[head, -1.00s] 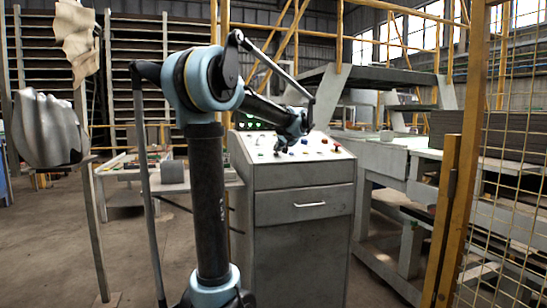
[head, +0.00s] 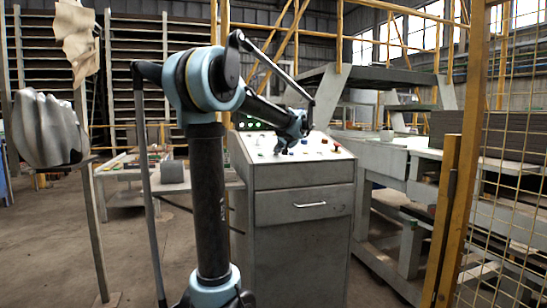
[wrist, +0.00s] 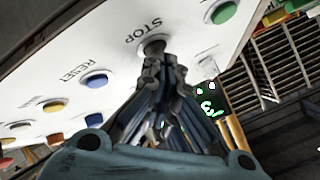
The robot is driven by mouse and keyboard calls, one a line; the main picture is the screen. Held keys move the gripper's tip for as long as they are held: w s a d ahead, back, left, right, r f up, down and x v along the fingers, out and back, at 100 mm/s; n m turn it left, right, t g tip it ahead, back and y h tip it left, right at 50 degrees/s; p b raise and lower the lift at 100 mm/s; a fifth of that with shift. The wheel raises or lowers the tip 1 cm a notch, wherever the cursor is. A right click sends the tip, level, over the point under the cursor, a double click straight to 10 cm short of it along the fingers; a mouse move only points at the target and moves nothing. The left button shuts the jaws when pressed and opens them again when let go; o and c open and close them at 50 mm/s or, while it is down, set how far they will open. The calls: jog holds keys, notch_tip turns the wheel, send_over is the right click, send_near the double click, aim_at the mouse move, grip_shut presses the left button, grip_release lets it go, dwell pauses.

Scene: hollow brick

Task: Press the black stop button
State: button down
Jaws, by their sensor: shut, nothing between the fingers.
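The black stop button (wrist: 153,45) sits under the printed word STOP on the white sloping panel (wrist: 95,52) in the wrist view. My gripper (wrist: 155,64) is shut and empty. Its fingertips are right at the button and hide its lower part. I cannot tell whether they touch it or how far the button is pressed. In the head view my gripper (head: 283,149) is over the left half of the console top (head: 318,152). The stop button cannot be made out there.
A blue RESET button (wrist: 95,79) and a green button (wrist: 223,12) flank the stop button. A red knob (head: 336,146) is at the console's right. A yellow mesh fence (head: 500,150) stands at the right, and a bench with rollers (head: 385,155) lies behind.

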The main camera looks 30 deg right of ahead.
jog(key=shift+r, duration=0.1)
dwell(0.4)
jog(key=shift+s+r, duration=0.2)
jog(key=shift+r, duration=0.45)
jog(key=shift+s+a+r, duration=0.1)
jog(key=shift+s+r, duration=0.1)
jog(key=shift+r, duration=0.6)
jog(key=shift+s+a+r, duration=0.1)
jog(key=shift+s+r, duration=0.15)
jog(key=shift+r, duration=0.55)
jog(key=shift+s+r, duration=0.2)
jog(key=shift+r, duration=0.6)
